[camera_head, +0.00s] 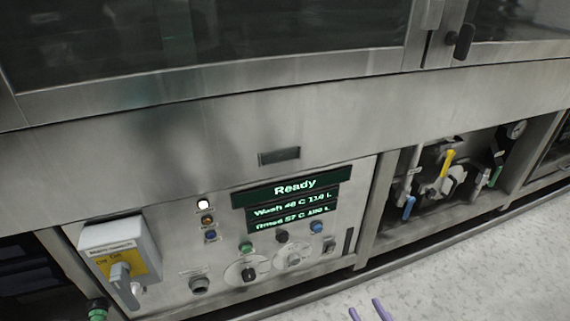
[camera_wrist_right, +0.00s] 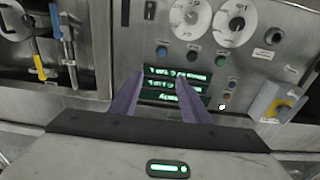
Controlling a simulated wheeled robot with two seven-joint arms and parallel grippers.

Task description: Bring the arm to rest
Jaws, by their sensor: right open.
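My right gripper (camera_head: 368,313) shows only as two purple fingertips at the bottom edge of the head view, over the pale floor. In the right wrist view the right gripper (camera_wrist_right: 155,85) has its two purple fingers apart, with nothing between them. The control panel's display (camera_wrist_right: 176,88) lies beyond the fingers there, upside down. In the head view the display (camera_head: 291,197) reads "Ready" with wash and rinse lines below. My left gripper is not in view.
The steel control panel (camera_head: 175,238) has several buttons and dials and a grey-yellow main switch (camera_head: 122,262). To its right is an open bay with pipes and a yellow-handled valve (camera_head: 447,163). A door handle (camera_head: 463,42) sticks out above. The speckled floor (camera_head: 480,265) at lower right is clear.

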